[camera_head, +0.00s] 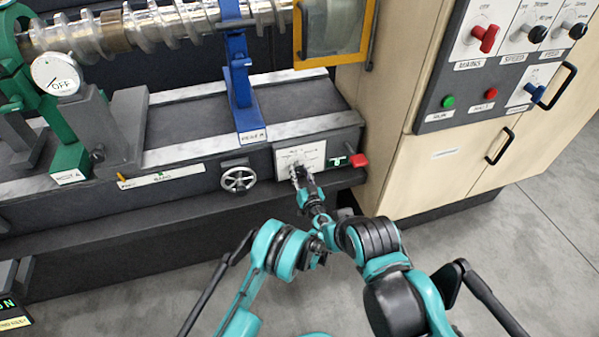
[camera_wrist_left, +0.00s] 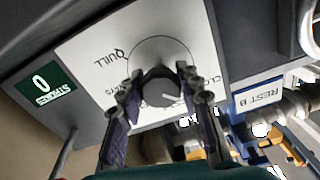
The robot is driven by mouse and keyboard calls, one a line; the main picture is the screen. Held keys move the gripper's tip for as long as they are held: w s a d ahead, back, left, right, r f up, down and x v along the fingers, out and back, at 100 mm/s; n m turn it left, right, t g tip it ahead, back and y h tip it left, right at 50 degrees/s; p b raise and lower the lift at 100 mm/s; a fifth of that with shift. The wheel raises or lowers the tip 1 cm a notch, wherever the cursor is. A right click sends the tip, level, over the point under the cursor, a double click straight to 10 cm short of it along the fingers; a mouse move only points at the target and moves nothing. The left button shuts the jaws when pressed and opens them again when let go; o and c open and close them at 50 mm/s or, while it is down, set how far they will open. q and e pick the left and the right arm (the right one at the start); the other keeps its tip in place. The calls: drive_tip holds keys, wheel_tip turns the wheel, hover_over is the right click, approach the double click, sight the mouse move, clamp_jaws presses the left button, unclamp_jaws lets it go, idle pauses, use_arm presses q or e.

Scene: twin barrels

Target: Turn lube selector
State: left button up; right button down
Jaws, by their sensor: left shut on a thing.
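The lube selector is a round dark grey knob (camera_wrist_left: 160,84) with a white pointer line, set on a white plate (camera_head: 314,151) on the front of the machine bed. In the left wrist view the pointer line slants toward the lower right. The plate carries lettering, of which "QUILL" is readable; my fingers cover part of the other words. My left gripper (camera_head: 298,173) is at the plate. In the left wrist view its two fingers (camera_wrist_left: 161,92) are closed on opposite sides of the knob. In the head view the gripper hides the knob. My right gripper does not show.
A handwheel (camera_head: 238,179) is left of the plate. A red knob (camera_head: 358,160) and a small green counter (camera_head: 337,161) are right of it. A blue rest (camera_head: 241,85) stands above. The control cabinet (camera_head: 460,160) is at the right. Open floor lies in front.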

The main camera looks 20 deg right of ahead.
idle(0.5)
use_arm(q)
drive_tip(key=o, duration=1.2)
drive_tip(key=shift+c, duration=0.2)
wheel_tip(320, 180, up, 10)
drive_tip(key=shift+f, duration=0.1)
